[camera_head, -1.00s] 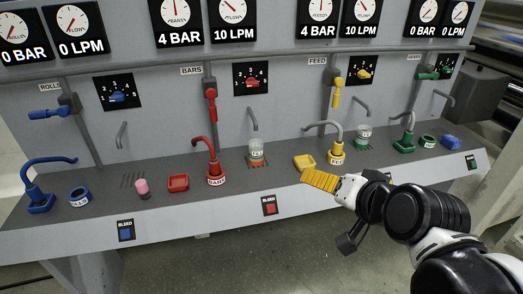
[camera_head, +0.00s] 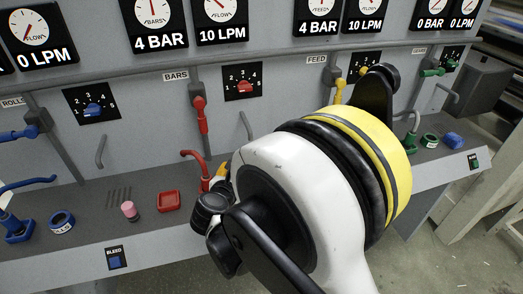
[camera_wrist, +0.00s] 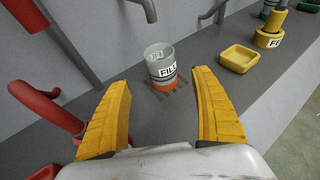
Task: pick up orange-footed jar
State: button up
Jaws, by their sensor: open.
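The orange-footed jar (camera_wrist: 161,66) stands upright in the wrist view, a clear grey cup with a white label and an orange base, over dark slots in the grey ledge. My gripper (camera_wrist: 162,105) has two yellow ribbed fingers, spread wide and empty. The jar is ahead of the fingertips, about midway between them, and appears untouched. In the head view my arm hides the jar and nearly all of the gripper.
A red curved spout (camera_wrist: 48,105) stands close beside the left finger. A yellow tray (camera_wrist: 239,58) and the yellow tap base (camera_wrist: 268,37) are to the right. A grey pipe (camera_wrist: 140,10) hangs behind the jar. A red tray (camera_head: 168,201) and pink cylinder (camera_head: 129,211) sit farther left.

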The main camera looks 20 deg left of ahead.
jog(key=shift+w+f, duration=0.25)
jog(key=shift+f, duration=0.15)
jog(key=b+x, duration=0.4)
jog(key=x, duration=0.5)
jog(key=shift+w+d+f, duration=0.1)
jog(key=shift+d, duration=0.05)
jog(key=shift+w, duration=0.4)
jog(key=c, duration=1.3)
